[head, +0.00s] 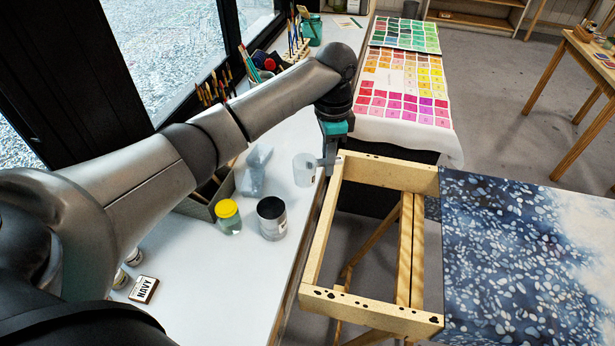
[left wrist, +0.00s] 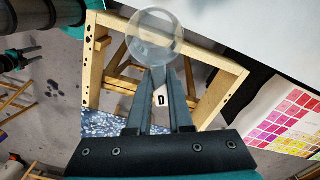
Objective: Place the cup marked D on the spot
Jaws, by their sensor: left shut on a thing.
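A clear, see-through cup (head: 303,171) shows beside my left gripper (head: 331,162) in the head view, over the right edge of the white table. In the left wrist view the round cup (left wrist: 154,36) is at the tips of my left gripper (left wrist: 163,75). The fingers are shut on a narrow part at its near side. A small white tag marked D (left wrist: 161,100) shows between the fingers. I cannot tell whether the cup touches the table. I cannot make out the spot.
A wooden frame (head: 322,225) with blue patterned cloth (head: 510,255) stands to the right. Colour charts (head: 405,85) lie beyond.

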